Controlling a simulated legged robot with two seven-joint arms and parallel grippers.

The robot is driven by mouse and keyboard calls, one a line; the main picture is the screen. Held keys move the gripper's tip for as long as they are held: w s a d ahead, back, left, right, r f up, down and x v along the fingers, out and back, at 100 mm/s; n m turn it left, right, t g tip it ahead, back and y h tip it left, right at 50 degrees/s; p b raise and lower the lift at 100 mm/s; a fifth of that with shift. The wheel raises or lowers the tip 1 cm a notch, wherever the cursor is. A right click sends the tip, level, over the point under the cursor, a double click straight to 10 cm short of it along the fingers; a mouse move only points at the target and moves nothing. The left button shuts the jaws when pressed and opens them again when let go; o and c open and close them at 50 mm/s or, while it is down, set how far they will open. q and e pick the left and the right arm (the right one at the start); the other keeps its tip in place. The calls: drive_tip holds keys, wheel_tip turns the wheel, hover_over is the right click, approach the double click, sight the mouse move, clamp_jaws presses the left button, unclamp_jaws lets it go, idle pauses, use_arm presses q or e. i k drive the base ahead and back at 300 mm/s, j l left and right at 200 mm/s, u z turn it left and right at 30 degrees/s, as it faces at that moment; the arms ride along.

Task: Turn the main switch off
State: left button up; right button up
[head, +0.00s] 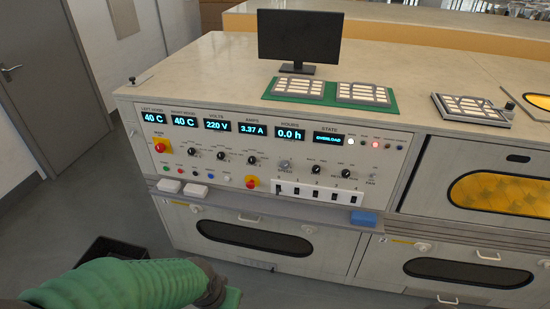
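The main switch (160,147) is a red knob on a yellow backing at the left end of the bench's control panel, under small lettering that seems to read MAIN. Its exact position is too small to read. The panel displays are lit: 40 C, 40 C, 220 V, 3.37 A, 0.0 h, and a state display (328,139) that seems to read OVERLOAD. My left arm, in a green sleeve, comes in at the bottom left. Its end, my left gripper (232,297), is low in front of the bench, well apart from the switch, its fingers not clear. My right gripper is out of view.
White blocks (196,190) and a blue block (363,218) lie on the front ledge. A dark bin (105,252) stands on the floor. A monitor (298,38) is on top.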

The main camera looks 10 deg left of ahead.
sight(160, 148)
drive_tip(key=u, duration=1.3)
drive_tip(key=i+j+u, duration=0.1)
drive_tip(key=i+j, duration=0.3)
drive_tip(key=i+j+u, duration=0.15)
drive_tip(key=i+j, duration=0.25)
drive_tip(key=i, duration=0.15)
drive_tip(key=i+j+u, duration=0.1)
drive_tip(key=i+j, duration=0.2)
drive_tip(key=i, duration=0.2)
